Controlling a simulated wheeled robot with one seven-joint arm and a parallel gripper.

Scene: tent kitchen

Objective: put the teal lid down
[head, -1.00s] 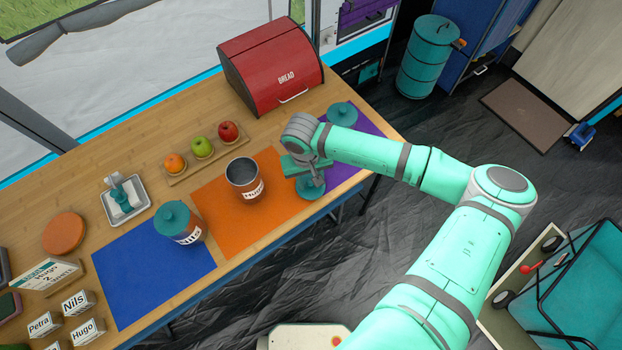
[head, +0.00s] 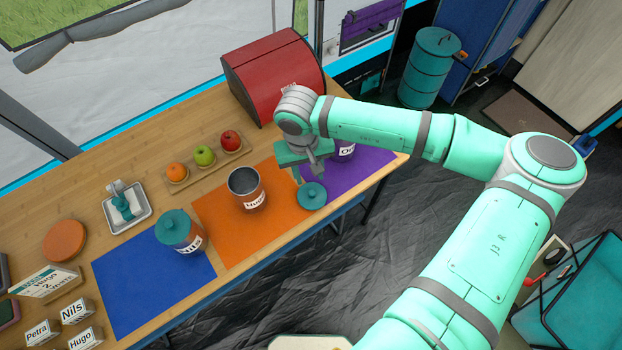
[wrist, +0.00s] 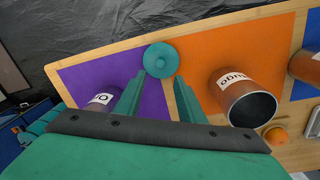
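The teal lid (head: 312,195) lies flat, knob up, near the table's front edge, on the wooden strip between the orange mat (head: 235,215) and the purple mat (head: 360,172), overlapping mat edge. It also shows in the wrist view (wrist: 161,60), beyond my fingertips. My gripper (head: 308,172) is above the lid and apart from it; in the wrist view its two fingers (wrist: 160,84) are spread with nothing between them. The open, lidless Hugo canister (head: 246,187) stands upright on the orange mat.
A lidded canister (head: 180,232) stands on the blue mat (head: 150,275). Another canister (head: 345,151) on the purple mat is mostly hidden behind my arm. A red bread bin (head: 272,72) and a fruit board (head: 207,165) stand behind. Name blocks (head: 77,310) are at the left.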

